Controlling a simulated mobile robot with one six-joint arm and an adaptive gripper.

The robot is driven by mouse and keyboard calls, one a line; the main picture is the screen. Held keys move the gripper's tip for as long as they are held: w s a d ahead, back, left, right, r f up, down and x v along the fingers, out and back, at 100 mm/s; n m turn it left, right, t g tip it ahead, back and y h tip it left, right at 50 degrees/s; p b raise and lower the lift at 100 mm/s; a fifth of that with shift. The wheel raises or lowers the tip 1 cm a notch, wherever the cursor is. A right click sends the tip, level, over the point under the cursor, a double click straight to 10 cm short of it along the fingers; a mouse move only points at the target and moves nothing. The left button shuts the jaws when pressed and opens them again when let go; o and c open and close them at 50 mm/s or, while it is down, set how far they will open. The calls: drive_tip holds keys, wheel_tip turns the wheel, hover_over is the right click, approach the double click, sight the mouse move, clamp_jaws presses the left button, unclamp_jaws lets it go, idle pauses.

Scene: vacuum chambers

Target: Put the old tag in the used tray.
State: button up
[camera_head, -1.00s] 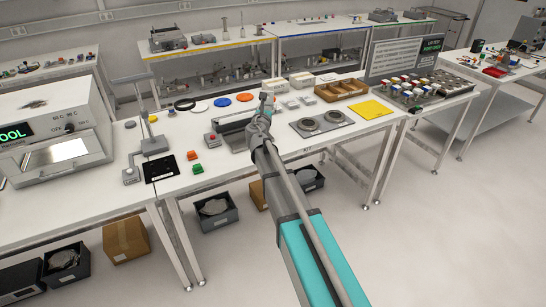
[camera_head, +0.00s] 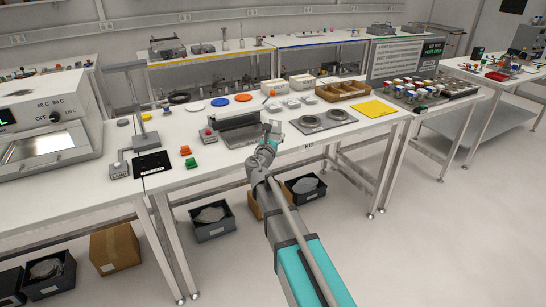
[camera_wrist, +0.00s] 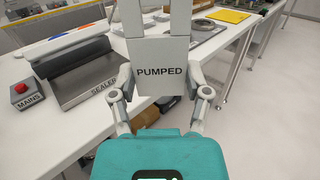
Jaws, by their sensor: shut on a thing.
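My gripper (camera_wrist: 162,88) is shut on a pale grey tag (camera_wrist: 163,55) that reads PUMPED. The tag has two upright prongs, whose tops run out of the wrist view. In the head view my gripper (camera_head: 272,132) is at the front edge of the middle bench, right of the sealer, and the tag is too small there to read. No tray in view has a readable "used" label, so I cannot tell which one is the used tray. A brown divided tray (camera_head: 343,91) stands at the back of the bench.
The sealer (camera_wrist: 85,75) and a red MAINS button box (camera_wrist: 22,95) are left of my gripper. A plate with two round rings (camera_head: 322,121) and a yellow mat (camera_head: 374,109) lie to the right. Dark bins (camera_head: 213,225) stand under the bench. The right floor is clear.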

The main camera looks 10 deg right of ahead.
drive_tip(key=shift+s+f, duration=0.2)
drive_tip(key=shift+f, duration=0.25)
drive_tip(key=w+f+b, duration=0.9)
drive_tip(key=w, duration=0.4)
drive_tip(key=shift+d, duration=0.4)
drive_tip(key=shift+w+b, duration=0.15)
drive_tip(key=shift+b, duration=0.15)
drive_tip(key=shift+w+f+b, duration=0.35)
drive_tip(key=shift+f+b, duration=0.15)
drive_tip(key=shift+f, duration=0.05)
drive_tip(key=shift+f+b, duration=1.4)
drive_tip(key=shift+f, duration=0.05)
drive_tip(key=shift+f, duration=0.1)
